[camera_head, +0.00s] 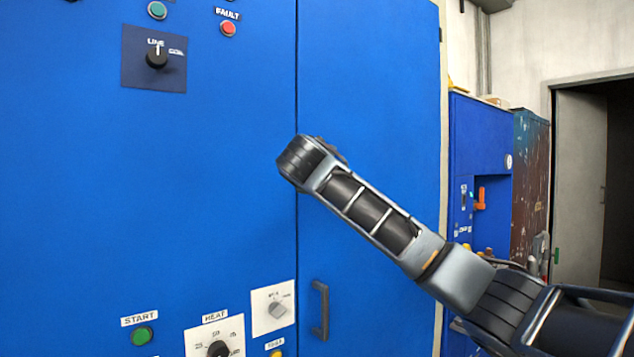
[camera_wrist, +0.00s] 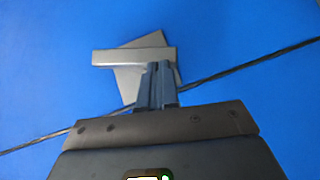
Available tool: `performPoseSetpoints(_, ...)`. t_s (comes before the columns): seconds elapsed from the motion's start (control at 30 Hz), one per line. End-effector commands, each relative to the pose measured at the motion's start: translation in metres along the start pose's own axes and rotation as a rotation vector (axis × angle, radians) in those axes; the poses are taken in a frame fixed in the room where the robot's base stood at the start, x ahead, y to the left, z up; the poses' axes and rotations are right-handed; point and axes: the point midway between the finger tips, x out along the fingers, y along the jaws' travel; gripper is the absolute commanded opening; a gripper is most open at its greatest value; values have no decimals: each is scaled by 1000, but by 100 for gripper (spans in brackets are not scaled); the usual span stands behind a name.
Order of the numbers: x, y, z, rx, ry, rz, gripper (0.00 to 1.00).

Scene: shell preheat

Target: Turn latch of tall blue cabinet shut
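The tall blue cabinet (camera_head: 230,190) fills most of the head view, with a vertical door seam down its front. Its latch (camera_wrist: 112,57) shows in the wrist view as a flat grey bar in front of a tilted grey square plate. The bar lies at a slant to the door seam, neither along it nor square to it. My gripper (camera_wrist: 158,66) has its two fingers close together, with only a thin dark gap and nothing seen between them. The fingertips overlap the right part of the bar; I cannot tell if they touch. In the head view my arm hides latch and gripper.
The cabinet front carries a dark rotary switch (camera_head: 157,56), a red fault button (camera_head: 228,29), a green start button (camera_head: 142,336) and a black door handle (camera_head: 320,310). A smaller blue cabinet (camera_head: 480,140) and an open doorway (camera_head: 615,180) stand at the right.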

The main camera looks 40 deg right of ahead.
Motion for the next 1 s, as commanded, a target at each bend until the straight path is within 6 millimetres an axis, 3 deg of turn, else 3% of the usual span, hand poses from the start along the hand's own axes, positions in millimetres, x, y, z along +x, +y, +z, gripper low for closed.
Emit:
performPoseSetpoints(0.5, 7, -10, 6, -163, 2, 162, 0)
performPoseSetpoints(1.0, 7, -10, 6, -185, 4, 185, 0)
